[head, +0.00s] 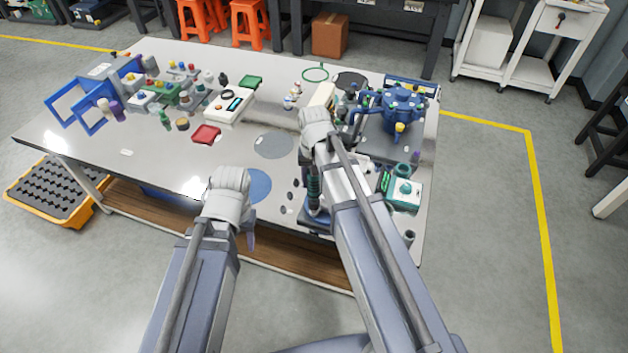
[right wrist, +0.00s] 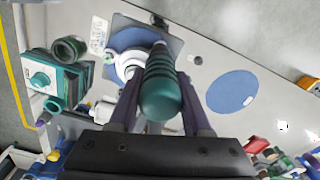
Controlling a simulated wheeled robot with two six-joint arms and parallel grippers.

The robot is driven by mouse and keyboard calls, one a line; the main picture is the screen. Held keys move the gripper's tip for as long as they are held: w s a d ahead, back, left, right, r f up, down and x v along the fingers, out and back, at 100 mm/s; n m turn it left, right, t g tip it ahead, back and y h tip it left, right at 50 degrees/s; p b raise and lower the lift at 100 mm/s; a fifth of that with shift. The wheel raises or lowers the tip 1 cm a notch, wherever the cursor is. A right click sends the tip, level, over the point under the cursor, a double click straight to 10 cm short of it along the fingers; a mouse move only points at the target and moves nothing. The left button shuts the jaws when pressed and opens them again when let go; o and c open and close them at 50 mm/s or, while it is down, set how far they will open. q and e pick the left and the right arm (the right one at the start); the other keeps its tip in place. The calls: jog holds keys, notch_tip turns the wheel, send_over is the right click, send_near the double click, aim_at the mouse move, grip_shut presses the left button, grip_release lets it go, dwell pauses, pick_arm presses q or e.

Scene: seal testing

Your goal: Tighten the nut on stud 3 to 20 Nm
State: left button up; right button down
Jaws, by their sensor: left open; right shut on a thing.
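A tool with a dark green ribbed handle (right wrist: 162,88), which looks like the torque wrench, is between the purple fingers of my right gripper (right wrist: 160,80), shut on it. Its handle also shows in the head view (head: 313,184), beside my right forearm, over a dark blue stand (head: 316,226). I cannot tell whether the tool still touches the stand. A blue lidded vessel (head: 401,108) with bolts around its top stands at the right of the table. Its stud numbers and nuts are too small to tell. My left gripper (head: 251,235) is open at the table's front edge, mostly hidden by its wrist.
A teal and white device (head: 403,190) stands right of my right arm. A red tray (head: 207,134), a white meter (head: 229,107) and a blue rack (head: 75,106) stand to the left.

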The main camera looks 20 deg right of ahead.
jog(key=shift+f+b, duration=1)
jog(key=shift+b, duration=0.05)
dwell(1.3)
jog(key=shift+r, duration=0.1)
dwell(0.5)
